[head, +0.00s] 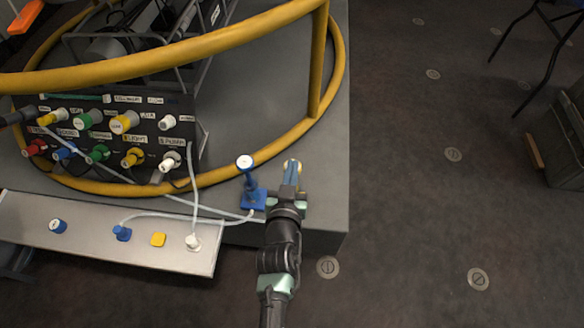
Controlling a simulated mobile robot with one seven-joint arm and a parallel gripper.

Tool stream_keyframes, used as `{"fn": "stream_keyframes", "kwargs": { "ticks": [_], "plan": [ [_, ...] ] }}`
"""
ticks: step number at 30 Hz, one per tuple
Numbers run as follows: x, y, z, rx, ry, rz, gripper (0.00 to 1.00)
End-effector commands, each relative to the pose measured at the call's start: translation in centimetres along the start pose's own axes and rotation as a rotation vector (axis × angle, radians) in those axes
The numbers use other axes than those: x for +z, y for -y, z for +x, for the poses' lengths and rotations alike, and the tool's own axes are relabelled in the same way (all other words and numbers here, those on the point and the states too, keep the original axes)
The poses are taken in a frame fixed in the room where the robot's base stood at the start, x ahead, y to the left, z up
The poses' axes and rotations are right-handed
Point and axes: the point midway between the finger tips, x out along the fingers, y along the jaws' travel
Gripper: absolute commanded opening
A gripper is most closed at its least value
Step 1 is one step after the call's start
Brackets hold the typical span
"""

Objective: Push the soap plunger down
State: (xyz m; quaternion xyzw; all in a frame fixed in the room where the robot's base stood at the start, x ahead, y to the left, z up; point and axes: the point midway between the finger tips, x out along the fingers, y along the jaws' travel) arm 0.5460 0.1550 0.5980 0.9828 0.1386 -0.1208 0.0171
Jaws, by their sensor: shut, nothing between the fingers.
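The soap plunger (248,177) is a blue post with a round white top, standing upright on a blue base (252,200) near the front right corner of the grey platform. Its top stands well above the base. My gripper (291,163) is shut and empty. In the picture it is just to the right of the plunger, with a visible gap between it and the white top. Its height relative to the plunger is hard to tell from this view. My wrist lies close to the base's right side.
A yellow tube frame (318,62) rises behind the plunger. A black panel (187,142) with coloured connectors stands to the left. A grey shelf (90,232) holds blue, yellow and white fittings. A pale hose runs to the base. The floor at right is mostly free.

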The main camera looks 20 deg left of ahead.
Motion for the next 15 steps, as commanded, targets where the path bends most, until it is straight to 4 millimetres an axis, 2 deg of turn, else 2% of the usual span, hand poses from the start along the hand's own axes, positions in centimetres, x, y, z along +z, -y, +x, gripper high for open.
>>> {"fn": "stream_keyframes", "kwargs": {
  "ticks": [15],
  "plan": [
    [7.1, -0.1, 1.7, 0.002, 0.005, 0.001, 0.00]
  ]
}}
